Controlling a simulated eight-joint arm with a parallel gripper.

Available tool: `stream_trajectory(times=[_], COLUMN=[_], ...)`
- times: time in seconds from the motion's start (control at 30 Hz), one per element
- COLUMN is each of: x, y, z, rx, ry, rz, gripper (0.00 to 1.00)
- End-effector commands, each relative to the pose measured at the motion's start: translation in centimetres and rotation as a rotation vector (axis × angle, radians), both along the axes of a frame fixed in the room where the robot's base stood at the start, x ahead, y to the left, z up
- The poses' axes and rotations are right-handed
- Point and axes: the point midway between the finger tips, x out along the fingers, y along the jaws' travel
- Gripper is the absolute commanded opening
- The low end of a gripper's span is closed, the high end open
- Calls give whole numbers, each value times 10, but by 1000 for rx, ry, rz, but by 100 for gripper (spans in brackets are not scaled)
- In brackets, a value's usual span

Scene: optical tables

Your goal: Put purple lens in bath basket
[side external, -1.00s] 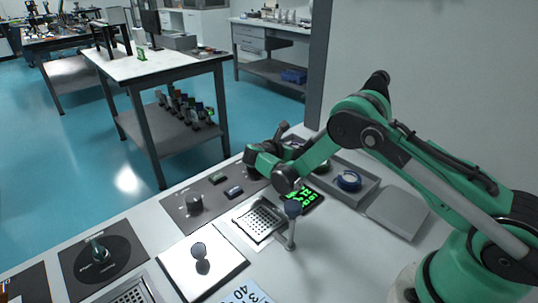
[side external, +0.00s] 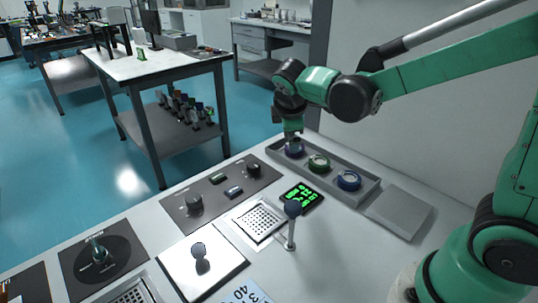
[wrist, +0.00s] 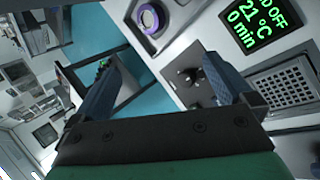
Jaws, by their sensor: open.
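The purple lens (wrist: 148,18), a round lens in a purple ring, shows near the top of the wrist view. In the side view the purple lens (side external: 294,151) sits at the far left end of the grey tray, partly hidden by my gripper (side external: 293,135) just above it. In the wrist view my gripper (wrist: 162,62) has its two blue-grey fingers wide apart with nothing between them. The bath basket (side external: 258,221) is a square perforated metal grid set in the bench. It also shows at the right of the wrist view (wrist: 288,92).
A green-ringed lens (side external: 318,163) and a blue-ringed lens (side external: 348,180) share the tray (side external: 365,196). A lit display (side external: 301,197) and a post with a dark round top (side external: 291,210) stand near the basket. A dark knob panel (side external: 215,203) lies left.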

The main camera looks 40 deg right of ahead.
Motion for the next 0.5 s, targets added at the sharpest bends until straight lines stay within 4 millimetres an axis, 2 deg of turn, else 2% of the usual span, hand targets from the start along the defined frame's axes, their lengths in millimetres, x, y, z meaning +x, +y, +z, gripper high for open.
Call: stream_trajectory(times=[0.1, 0.3, 0.5], x=[-33, -78, -100], y=[15, 41, 56], z=[11, 14, 10], rx=[230, 611, 838], ry=[-138, -317, -398], rz=[-147, -420, -596], gripper=[100, 100, 100])
